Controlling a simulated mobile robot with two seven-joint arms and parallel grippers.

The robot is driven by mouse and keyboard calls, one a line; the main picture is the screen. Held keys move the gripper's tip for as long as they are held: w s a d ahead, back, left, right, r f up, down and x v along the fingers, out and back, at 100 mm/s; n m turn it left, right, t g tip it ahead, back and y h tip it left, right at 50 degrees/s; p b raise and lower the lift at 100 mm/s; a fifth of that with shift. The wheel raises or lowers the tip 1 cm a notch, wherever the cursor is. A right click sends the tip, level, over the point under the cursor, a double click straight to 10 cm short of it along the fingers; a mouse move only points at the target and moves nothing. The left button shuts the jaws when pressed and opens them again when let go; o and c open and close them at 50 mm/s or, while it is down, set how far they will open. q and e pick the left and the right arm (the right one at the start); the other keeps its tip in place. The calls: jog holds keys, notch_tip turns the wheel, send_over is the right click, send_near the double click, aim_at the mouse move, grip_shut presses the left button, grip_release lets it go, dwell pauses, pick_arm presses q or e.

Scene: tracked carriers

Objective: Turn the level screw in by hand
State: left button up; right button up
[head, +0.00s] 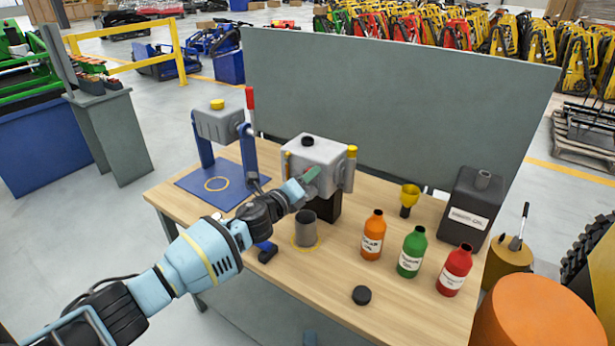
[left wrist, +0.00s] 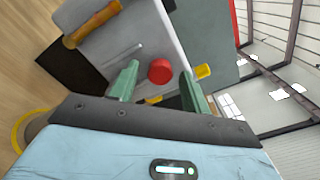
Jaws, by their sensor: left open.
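The grey gearbox (head: 318,155) stands on a dark block on the wooden table. In the left wrist view, a round red screw head (left wrist: 160,71), apparently the level screw, sticks out of its grey face. My left gripper (head: 309,176) is at the front of the gearbox. Its two green fingers are open, one on each side of the red head in the left wrist view, with gaps visible. Whether the fingertips reach around the head is hard to tell. In the head view the gripper hides the screw.
A grey cup (head: 306,232) stands below the gripper. Orange (head: 373,236), green (head: 411,254) and red (head: 455,271) bottles stand to the right, with a black can (head: 470,207) behind. A blue press-like stand (head: 222,188) is at left. A grey panel (head: 400,110) closes the back.

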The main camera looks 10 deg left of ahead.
pick_arm(q)
jog(key=n, duration=0.6)
jog(key=shift+n, duration=0.4)
jog(key=n, duration=0.4)
pick_arm(e)
jog(key=shift+w+r, duration=0.15)
jog(key=shift+w, duration=0.15)
pick_arm(q)
jog(key=n, duration=0.9)
jog(key=shift+n, duration=0.3)
pick_arm(e)
jog(key=shift+s, duration=0.25)
